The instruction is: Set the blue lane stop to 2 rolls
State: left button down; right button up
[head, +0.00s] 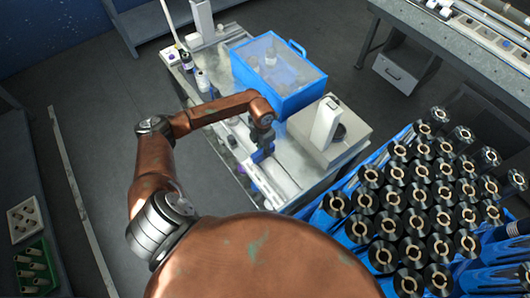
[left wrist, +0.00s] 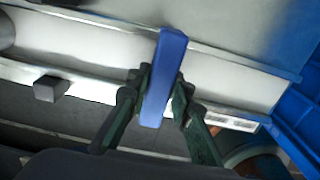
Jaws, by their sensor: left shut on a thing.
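The blue lane stop (left wrist: 164,80) is an upright blue bar across a pale metal lane (left wrist: 90,45) in the left wrist view. My left gripper (left wrist: 160,92) has its two dark fingers on either side of the bar and is shut on it. In the head view the left gripper (head: 264,150) is over the lane on the metal table, and a small part of the blue stop (head: 258,156) shows beside it. The stop's base and any scale marks are not readable. My right gripper is not in view.
A blue lidded bin (head: 278,72) stands behind the lane, and a grey boxy unit (head: 330,135) stands to its right. Many dark rolls (head: 410,200) stand in blue holders at the right. A small dark block (left wrist: 50,88) sits at the lane's edge.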

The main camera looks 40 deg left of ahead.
aim_at(262, 149)
pick_arm(q)
jog(key=c, duration=1.8)
grip_release()
jog(key=shift+w+a, duration=0.1)
jog(key=shift+a, duration=0.25)
jog(key=shift+o, duration=0.4)
jog(key=shift+d, duration=0.1)
notch_tip(262, 149, up, 12)
